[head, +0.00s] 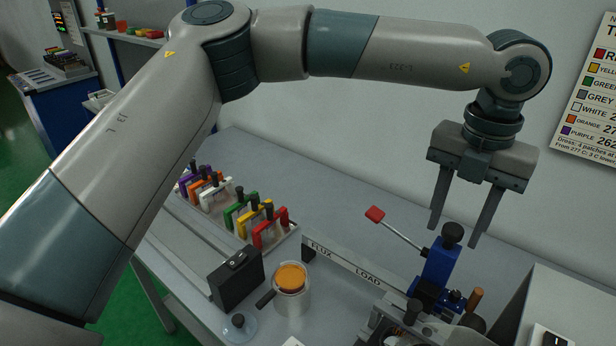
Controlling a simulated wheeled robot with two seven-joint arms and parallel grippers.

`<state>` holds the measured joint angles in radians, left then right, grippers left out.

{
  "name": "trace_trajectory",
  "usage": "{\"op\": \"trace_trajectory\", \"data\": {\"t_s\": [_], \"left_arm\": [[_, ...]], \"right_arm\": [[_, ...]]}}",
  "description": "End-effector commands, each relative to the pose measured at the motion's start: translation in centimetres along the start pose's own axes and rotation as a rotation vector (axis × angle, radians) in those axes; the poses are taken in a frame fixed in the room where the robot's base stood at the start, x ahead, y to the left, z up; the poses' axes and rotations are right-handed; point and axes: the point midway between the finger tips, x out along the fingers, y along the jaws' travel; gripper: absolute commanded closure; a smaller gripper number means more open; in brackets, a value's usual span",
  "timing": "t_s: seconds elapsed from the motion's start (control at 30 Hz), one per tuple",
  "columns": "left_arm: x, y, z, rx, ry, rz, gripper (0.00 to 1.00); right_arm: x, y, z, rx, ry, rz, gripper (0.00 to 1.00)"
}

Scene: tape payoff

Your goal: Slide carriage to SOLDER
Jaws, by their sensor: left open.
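A blue carriage (438,268) with a black knob (453,233) on top stands at the right end of what shows of a light rail (340,262). The rail reads FLUX and LOAD; no SOLDER label shows. A lever with a red handle (375,214) reaches up and left from beside the carriage. My left gripper (454,230) points down with its fingers apart and empty. In the picture its fingertips lie either side of the knob; I cannot tell the depth between them. My right gripper is not in view.
A rack (275,240) of several coloured holders stands left of the rail. A black box (237,279), a jar with an orange top (291,278) and a small glass dish (238,326) are in front. A grey cabinet (565,300) stands at the right. The back of the bench is clear.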

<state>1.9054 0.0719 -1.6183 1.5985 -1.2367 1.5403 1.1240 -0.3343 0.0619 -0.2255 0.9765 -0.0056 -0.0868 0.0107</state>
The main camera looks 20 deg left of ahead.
Motion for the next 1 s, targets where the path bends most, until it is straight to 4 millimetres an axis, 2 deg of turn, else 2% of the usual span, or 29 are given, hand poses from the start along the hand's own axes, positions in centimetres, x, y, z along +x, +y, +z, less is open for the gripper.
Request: {"op": "trace_trajectory", "data": {"t_s": [0.6,1.0], "left_arm": [[-4.2,0.0,0.0,-0.001,-0.001,0.001,0.58],[-4.6,0.0,0.0,0.0,-0.001,0.0,0.58]], "right_arm": [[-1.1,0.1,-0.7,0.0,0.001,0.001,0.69],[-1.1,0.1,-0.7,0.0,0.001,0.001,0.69]]}}
